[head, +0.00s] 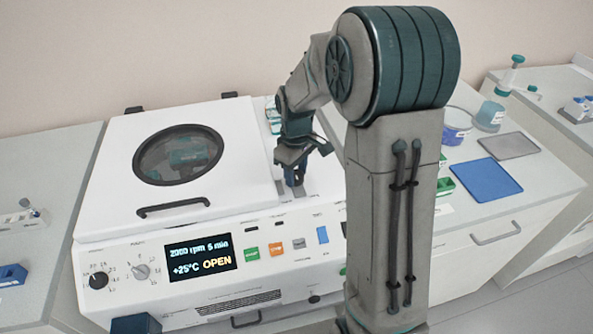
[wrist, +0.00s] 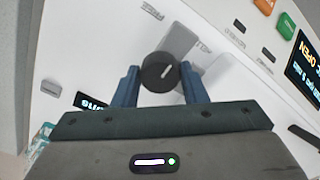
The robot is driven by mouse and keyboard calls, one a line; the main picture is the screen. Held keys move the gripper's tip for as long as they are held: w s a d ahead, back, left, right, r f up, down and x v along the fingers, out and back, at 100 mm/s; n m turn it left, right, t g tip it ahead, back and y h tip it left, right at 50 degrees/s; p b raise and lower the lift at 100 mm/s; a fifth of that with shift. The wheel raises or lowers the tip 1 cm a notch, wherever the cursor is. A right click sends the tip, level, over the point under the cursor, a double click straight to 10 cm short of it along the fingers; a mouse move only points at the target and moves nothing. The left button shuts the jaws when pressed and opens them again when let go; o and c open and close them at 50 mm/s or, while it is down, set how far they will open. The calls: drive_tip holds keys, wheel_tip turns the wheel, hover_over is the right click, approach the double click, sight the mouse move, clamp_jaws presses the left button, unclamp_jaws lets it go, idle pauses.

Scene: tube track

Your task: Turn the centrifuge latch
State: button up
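The centrifuge (head: 110,195) is a white box with a round dark window in its lid, and its display (head: 200,258) reads OPEN. The latch (wrist: 160,72) is a dark round knob with a white line slanting up to the right in the wrist view. My gripper (wrist: 160,82) has its two blue fingers on either side of the knob. The fingertips look very close to its rim, and whether they touch it is unclear. In the head view my gripper (head: 294,180) points down at the centrifuge top right of the lid, and the knob is hidden there.
A lid handle (head: 173,207) lies left of my gripper. The front panel has two dials (head: 98,281) and coloured buttons (head: 277,249).

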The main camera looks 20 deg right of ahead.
sight(295, 174)
drive_tip(key=shift+m, duration=0.3)
drive_tip(key=m+b, duration=0.1)
drive_tip(key=m, duration=0.2)
drive_tip(key=shift+m, duration=0.4)
drive_tip(key=m+b, duration=0.1)
drive_tip(key=m, duration=0.8)
drive_tip(key=shift+a+b, duration=0.1)
drive_tip(key=shift+b, duration=0.3)
drive_tip(key=shift+m, duration=2.3)
drive_tip(key=shift+r, duration=0.1)
drive_tip(key=o, duration=1)
wheel_tip(295, 174, up, 14)
drive_tip(key=shift+f, duration=0.1)
